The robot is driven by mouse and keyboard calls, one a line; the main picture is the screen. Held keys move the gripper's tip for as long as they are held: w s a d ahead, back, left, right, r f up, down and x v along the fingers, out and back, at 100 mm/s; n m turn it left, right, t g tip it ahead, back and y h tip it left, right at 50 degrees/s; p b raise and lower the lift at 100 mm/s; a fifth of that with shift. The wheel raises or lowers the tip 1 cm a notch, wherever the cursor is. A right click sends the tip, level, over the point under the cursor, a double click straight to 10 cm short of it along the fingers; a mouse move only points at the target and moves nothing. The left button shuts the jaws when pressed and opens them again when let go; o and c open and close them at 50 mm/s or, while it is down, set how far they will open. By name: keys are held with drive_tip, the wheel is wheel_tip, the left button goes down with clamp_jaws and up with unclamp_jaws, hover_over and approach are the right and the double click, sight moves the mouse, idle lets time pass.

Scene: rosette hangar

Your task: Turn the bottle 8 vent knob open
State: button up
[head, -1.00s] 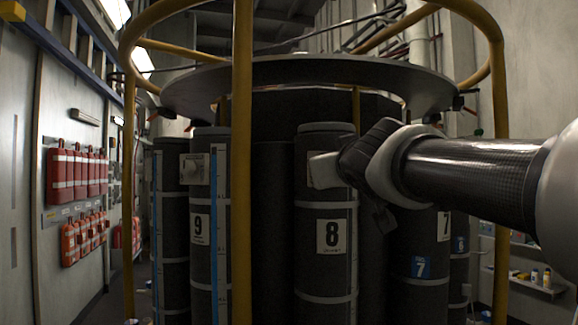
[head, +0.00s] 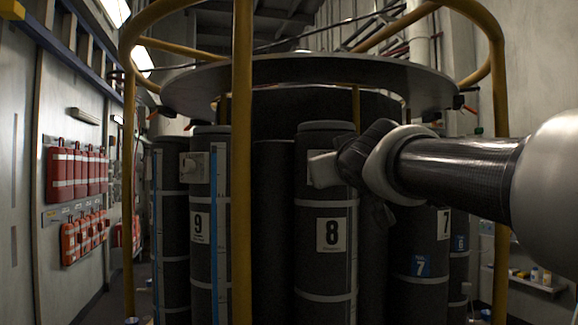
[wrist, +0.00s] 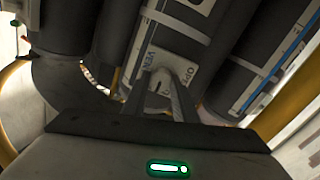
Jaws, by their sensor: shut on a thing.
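Bottle 8 (head: 326,275) is a dark upright cylinder with a white "8" label, in the middle of the head view. A pale vent plate (head: 322,169) sits near its top. In the wrist view the vent plate (wrist: 172,62) carries lettering that reads like "VENT" and "OPEN". My gripper (wrist: 160,84) is at this plate, its two fingers shut on the vent knob (wrist: 160,90), which is mostly hidden between them. In the head view my gripper (head: 338,166) reaches bottle 8 from the right, and its dark body covers the knob.
A yellow rail post (head: 242,160) stands in front, left of bottle 8. Bottle 9 (head: 208,270) is to the left, and bottle 7 (head: 418,285) to the right. A round grey plate (head: 330,72) overhangs the bottles. Red canisters (head: 77,175) hang on the left wall.

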drive_tip(key=shift+a+f+n+p, duration=0.1)
drive_tip(key=shift+n+p, duration=0.2)
drive_tip(key=shift+n, duration=4.05)
drive_tip(key=shift+f+n+p, duration=0.1)
drive_tip(key=shift+n+p, duration=0.15)
drive_tip(key=shift+n, duration=4.1)
drive_tip(key=o, duration=1.1)
drive_tip(key=shift+c, duration=0.2)
drive_tip(key=s+p, duration=0.1)
drive_tip(key=s, duration=1.6)
drive_tip(key=shift+s, duration=0.2)
